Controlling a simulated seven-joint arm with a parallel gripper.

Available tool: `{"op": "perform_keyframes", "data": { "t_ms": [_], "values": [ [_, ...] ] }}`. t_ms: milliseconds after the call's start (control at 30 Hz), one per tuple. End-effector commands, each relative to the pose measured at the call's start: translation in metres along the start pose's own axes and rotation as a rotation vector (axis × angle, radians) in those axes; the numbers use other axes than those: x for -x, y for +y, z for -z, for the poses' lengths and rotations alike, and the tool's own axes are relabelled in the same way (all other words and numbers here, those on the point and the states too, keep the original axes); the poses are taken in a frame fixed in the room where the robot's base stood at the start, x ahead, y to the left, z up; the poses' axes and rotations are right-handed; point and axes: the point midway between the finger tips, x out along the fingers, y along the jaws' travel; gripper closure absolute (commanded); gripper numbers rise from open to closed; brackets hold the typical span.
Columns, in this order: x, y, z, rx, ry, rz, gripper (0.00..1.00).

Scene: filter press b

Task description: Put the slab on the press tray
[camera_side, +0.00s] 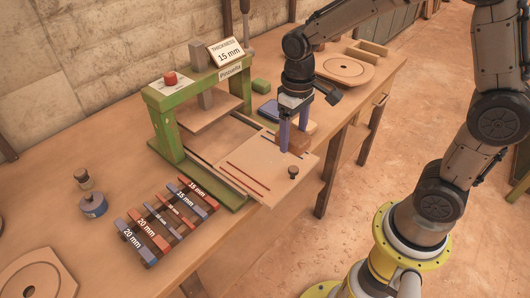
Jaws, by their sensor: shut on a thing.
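The green press (160,118) stands left of centre, with a red button on its crossbar and a flat plate hanging under it. The press tray (262,180) is a light wooden board in front of the press, sticking out to the right, with dark and red lines and a small dark knob (293,171) near its right corner. My gripper (293,142) points down over the tray's far right part, its two blue fingers shut on a brown slab (297,137). Whether the slab touches the tray I cannot tell. The fingers partly hide it.
A rack of red and blue bars (167,218) marked 15 mm and 20 mm lies front left of the press. A sign (225,52) reads 15 mm. A green block (260,86), a blue pad (268,108) and a round wooden plate (345,69) lie behind. Bottles (92,205) stand left.

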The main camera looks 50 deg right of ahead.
Motion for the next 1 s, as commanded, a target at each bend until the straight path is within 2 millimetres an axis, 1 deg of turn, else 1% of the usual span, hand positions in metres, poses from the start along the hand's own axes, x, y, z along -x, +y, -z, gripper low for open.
{"op": "perform_keyframes", "data": {
  "t_ms": [33,133,300,400,500,667,733,900,1000],
  "values": [
    [-0.006,0.000,0.012,0.000,-0.001,0.000,0.99],
    [-0.016,-0.001,0.034,-0.001,-0.002,0.000,0.99],
    [-0.045,-0.003,0.059,-0.001,-0.002,0.000,0.99],
    [-0.058,-0.003,0.070,-0.001,0.000,0.000,0.99],
    [-0.066,-0.003,0.077,-0.001,0.001,0.000,0.99],
    [-0.072,-0.004,0.082,-0.001,0.002,0.000,0.99],
    [-0.078,-0.004,0.085,-0.001,-0.001,0.000,0.99],
    [-0.101,-0.004,0.084,-0.001,-0.001,0.000,0.99],
    [-0.105,-0.004,0.085,-0.001,0.003,0.000,0.99]
  ]
}}
